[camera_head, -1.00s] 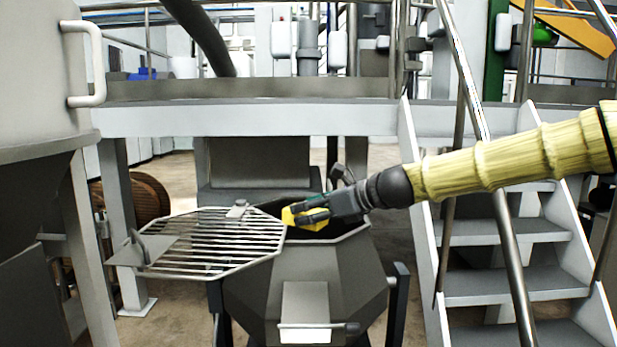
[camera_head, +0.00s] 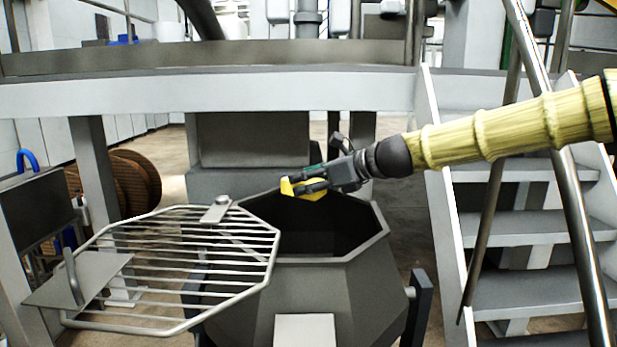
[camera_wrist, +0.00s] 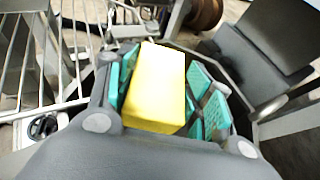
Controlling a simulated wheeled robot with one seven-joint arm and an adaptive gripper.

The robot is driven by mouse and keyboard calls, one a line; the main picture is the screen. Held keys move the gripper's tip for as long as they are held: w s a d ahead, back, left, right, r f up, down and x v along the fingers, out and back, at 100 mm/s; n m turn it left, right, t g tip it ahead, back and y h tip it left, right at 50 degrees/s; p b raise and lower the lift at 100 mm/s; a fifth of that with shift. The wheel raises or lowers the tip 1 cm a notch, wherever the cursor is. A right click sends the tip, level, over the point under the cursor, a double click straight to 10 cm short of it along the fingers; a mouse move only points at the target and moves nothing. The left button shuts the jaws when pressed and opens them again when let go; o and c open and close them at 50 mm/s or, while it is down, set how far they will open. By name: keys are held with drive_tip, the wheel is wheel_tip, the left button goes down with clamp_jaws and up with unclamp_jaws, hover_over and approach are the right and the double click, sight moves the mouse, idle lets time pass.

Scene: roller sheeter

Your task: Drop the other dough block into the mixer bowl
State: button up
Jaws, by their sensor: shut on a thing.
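A yellow dough block (camera_wrist: 157,85) is held between the green pads of my gripper (camera_wrist: 160,100) in the wrist view. In the head view my gripper (camera_head: 308,186) is shut on the same yellow block (camera_head: 289,187), above the far part of the mixer bowl's opening. The mixer bowl (camera_head: 350,285) is a dark grey, many-sided vessel, open at the top, with a dark inside. Its barred grid lid (camera_head: 190,290) is swung out to the left, leaving the opening uncovered. The bottom of the bowl is hidden.
Metal stairs (camera_head: 520,230) with handrails stand close on the right, under and behind my arm. A raised grey platform (camera_head: 200,105) runs across the back. A brown cable reel (camera_head: 135,178) stands at the left.

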wheel_tip(320, 180, down, 12)
drive_tip(key=b, duration=1)
drive_tip(key=shift+b, duration=0.35)
drive_tip(key=shift+r, duration=0.15)
drive_tip(key=o, duration=1.3)
drive_tip(key=shift+r, duration=4.95)
